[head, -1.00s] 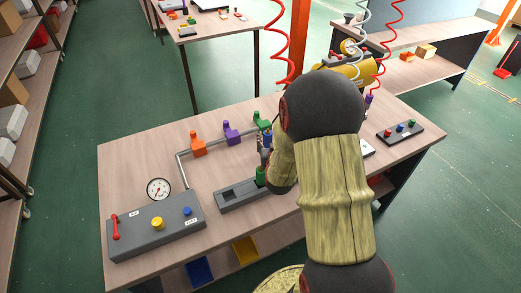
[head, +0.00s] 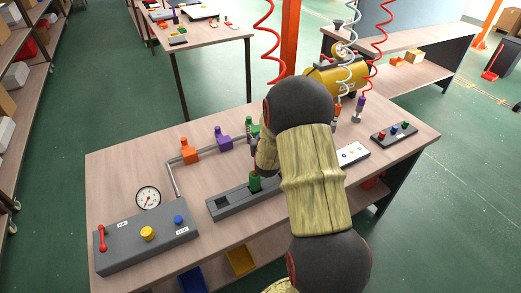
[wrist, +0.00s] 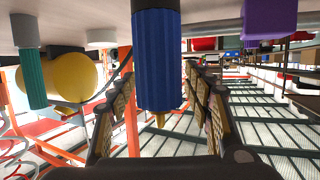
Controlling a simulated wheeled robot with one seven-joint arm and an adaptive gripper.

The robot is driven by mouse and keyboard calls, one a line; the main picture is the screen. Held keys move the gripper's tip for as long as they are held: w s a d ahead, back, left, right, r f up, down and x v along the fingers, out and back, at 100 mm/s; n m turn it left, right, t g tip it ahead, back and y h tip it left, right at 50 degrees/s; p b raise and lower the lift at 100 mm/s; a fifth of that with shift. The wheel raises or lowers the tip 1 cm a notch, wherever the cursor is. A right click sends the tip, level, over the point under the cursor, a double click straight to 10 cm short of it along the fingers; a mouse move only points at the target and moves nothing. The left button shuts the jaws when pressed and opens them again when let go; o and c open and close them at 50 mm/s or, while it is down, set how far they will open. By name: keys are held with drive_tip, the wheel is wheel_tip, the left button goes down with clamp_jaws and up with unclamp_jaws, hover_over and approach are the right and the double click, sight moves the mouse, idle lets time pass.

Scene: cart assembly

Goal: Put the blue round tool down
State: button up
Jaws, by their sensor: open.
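The blue round tool (wrist: 156,60) is a ribbed cylinder with a yellow tip, in the middle of the wrist view. Its other end is cut off at the top edge. My gripper (wrist: 160,92) is open, with one finger on each side of the tool and gaps visible between. The blue tool cannot be made out there. A green cylinder (head: 254,184) stands in the holder.
Orange (head: 189,151) and purple (head: 223,140) clamps stand behind the holder. A grey control box (head: 150,245) with a gauge (head: 148,197) is at left. A white panel (head: 350,154) and a button box (head: 394,134) are at right. A green tool (wrist: 33,75) shows in the wrist view.

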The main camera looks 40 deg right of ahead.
drive_tip(key=shift+r, duration=0.1)
clamp_jaws()
idle(0.7)
idle(0.3)
drive_tip(key=shift+r, duration=0.1)
